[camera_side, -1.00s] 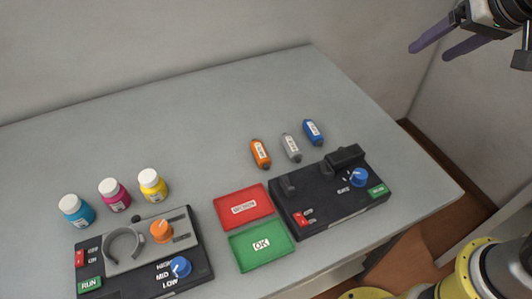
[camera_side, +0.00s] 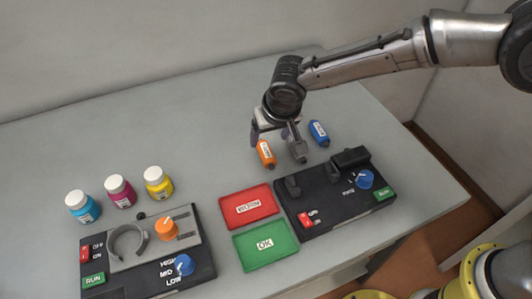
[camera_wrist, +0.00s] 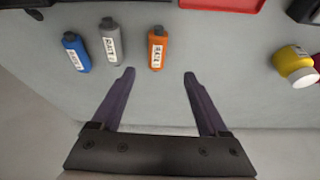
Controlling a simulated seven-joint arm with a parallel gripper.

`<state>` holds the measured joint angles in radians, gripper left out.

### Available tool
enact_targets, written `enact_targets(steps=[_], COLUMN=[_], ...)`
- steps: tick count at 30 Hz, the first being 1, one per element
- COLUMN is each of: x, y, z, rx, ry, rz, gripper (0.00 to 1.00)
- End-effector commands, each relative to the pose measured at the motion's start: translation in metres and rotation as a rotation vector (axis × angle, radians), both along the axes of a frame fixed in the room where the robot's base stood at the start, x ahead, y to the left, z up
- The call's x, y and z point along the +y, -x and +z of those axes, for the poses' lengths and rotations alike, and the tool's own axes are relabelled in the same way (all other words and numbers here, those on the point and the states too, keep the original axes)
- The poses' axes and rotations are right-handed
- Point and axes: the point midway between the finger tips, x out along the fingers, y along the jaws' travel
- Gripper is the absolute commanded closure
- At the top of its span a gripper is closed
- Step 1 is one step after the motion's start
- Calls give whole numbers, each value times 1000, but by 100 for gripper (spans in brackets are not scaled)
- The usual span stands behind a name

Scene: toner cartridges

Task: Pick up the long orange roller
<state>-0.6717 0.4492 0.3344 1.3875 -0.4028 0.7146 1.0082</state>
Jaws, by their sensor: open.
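The orange roller (camera_side: 266,153), with a white label, lies on the grey table to the left of the grey and blue ones. It also shows in the wrist view (camera_wrist: 157,48), just beyond and between my fingertips. My gripper (camera_wrist: 159,74) is open, with its two purple fingers apart and nothing between them. In the side view my gripper (camera_side: 270,135) hangs at the rollers, behind the orange one. I cannot tell how far above the table the fingertips are.
The grey roller (camera_wrist: 111,42) and blue roller (camera_wrist: 76,52) lie beside the orange one. A red tray (camera_side: 248,203), a green tray (camera_side: 266,243) and two dark control boxes stand nearer the front. Several capped bottles stand at the left. The back left of the table is clear.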

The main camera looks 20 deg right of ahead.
Motion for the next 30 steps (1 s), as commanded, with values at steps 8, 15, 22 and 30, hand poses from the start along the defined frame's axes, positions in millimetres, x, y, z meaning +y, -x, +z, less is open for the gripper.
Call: enact_targets(steps=[8,15,22,30], x=[-2,-4,-9,-8], y=[-18,-24,-35,-40], z=[-42,-57,-88,-98], rx=[1,1,1,-1], ry=[1,0,0,0], rz=[-2,-1,-1,-1], gripper=[22,22,22,22])
